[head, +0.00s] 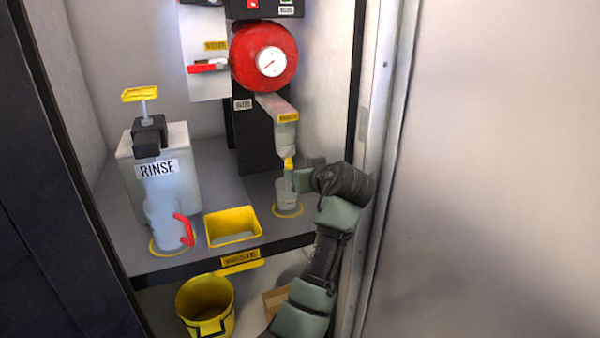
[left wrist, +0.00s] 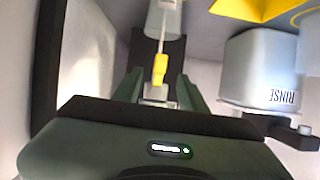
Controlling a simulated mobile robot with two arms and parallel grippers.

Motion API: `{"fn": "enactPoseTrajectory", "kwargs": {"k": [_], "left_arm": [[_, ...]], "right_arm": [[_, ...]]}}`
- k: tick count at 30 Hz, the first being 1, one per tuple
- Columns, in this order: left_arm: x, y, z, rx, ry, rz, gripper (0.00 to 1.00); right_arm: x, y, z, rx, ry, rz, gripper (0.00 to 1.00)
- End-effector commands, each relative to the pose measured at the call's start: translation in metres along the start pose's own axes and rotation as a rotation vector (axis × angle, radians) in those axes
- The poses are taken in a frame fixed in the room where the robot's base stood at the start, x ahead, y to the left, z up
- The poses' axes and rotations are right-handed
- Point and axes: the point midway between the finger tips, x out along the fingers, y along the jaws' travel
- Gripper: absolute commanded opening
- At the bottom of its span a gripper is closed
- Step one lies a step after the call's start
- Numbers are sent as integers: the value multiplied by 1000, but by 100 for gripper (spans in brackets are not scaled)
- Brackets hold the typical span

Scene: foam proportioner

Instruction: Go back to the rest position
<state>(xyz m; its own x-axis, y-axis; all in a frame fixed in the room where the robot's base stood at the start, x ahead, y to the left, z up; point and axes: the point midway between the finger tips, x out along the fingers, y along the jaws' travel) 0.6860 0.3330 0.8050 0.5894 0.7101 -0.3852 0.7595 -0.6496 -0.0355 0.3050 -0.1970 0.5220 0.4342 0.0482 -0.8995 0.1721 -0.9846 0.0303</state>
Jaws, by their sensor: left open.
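My left gripper (head: 300,178) is at the right of the cabinet, beside the dispenser spout (head: 286,135) with its yellow tip (head: 288,163). In the left wrist view its fingers (left wrist: 158,85) are apart, one on each side in the picture, with the yellow tip (left wrist: 160,68) showing between them. I cannot tell whether they touch it. A clear cup (head: 288,198) stands below on a yellow ring, partly hidden by the gripper. My right gripper is not in view.
A white RINSE container (head: 180,180) and a clear jug with a red handle (head: 184,230) stand at left. A yellow tray (head: 234,222) sits between jug and cup. A yellow bucket (head: 205,303) is below. The cabinet frame (head: 375,150) is close right of my arm.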

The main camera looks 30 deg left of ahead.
Motion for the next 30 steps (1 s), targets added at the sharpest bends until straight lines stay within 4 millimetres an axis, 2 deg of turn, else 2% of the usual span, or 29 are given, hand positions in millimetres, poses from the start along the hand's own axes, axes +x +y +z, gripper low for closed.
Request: {"fn": "enactPoseTrajectory", "kwargs": {"k": [8,11,14,17,18,20,24,27,30], "left_arm": [[1,-1,2,2,-2,0,42],[4,-6,21,24,-23,10,42],[9,-19,65,81,-74,41,42],[7,-39,127,166,-147,97,42],[3,-48,152,205,-179,128,42],[-6,-62,189,263,-225,176,42],[-41,-96,267,400,-332,306,42],[-73,-118,309,487,-400,402,42],[-101,-135,337,548,-452,481,42]], "right_arm": [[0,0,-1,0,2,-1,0],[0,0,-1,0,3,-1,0],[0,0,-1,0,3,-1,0],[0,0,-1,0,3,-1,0],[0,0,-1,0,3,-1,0],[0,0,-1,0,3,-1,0],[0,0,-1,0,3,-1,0],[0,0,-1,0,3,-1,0],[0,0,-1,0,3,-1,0]]}}
